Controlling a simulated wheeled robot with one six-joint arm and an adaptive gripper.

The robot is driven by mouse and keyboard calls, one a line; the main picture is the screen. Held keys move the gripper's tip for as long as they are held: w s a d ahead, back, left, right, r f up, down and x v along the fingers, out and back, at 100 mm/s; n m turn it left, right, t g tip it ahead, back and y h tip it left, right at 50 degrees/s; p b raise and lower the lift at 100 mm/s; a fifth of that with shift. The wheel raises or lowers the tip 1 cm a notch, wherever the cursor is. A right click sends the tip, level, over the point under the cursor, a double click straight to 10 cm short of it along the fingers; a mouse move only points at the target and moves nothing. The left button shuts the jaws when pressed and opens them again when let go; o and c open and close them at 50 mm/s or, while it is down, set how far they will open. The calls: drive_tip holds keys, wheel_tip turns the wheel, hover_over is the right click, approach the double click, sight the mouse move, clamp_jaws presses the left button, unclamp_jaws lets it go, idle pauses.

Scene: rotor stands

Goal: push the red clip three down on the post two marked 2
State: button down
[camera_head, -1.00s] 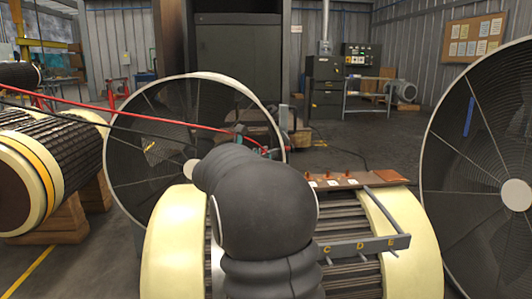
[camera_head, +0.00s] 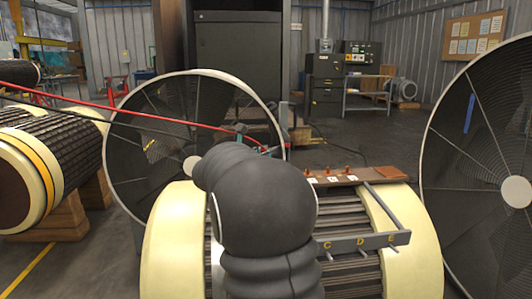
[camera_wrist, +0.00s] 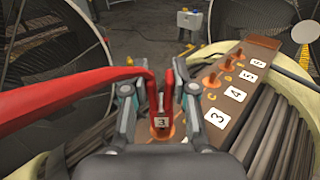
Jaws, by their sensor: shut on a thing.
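The red clip three (camera_wrist: 169,92) is forked, on the end of a red cable, with a small white tag reading 3. My gripper (camera_wrist: 160,104) is shut on it in the wrist view. I cannot tell how far down the clip sits. The number for this post is hidden by my gripper; the brown strip (camera_wrist: 216,137) shows labels 3, 4, 5 and 6 further along. In the head view my arm hides most of the gripper.
Several orange posts (camera_wrist: 209,80) stand in a row along the strip. The strip lies on a ribbed rotor with cream end rings (camera_head: 408,228). A grey bar (camera_head: 345,245) marked C, D, E is in front. Large mesh discs (camera_head: 480,150) stand either side.

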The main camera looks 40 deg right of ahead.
drive_tip(key=shift+f, duration=0.2)
drive_tip(key=c, duration=0.8)
unclamp_jaws()
drive_tip(key=shift+c, duration=0.2)
drive_tip(key=v, duration=1.2)
drive_tip(key=shift+s+a, duration=0.1)
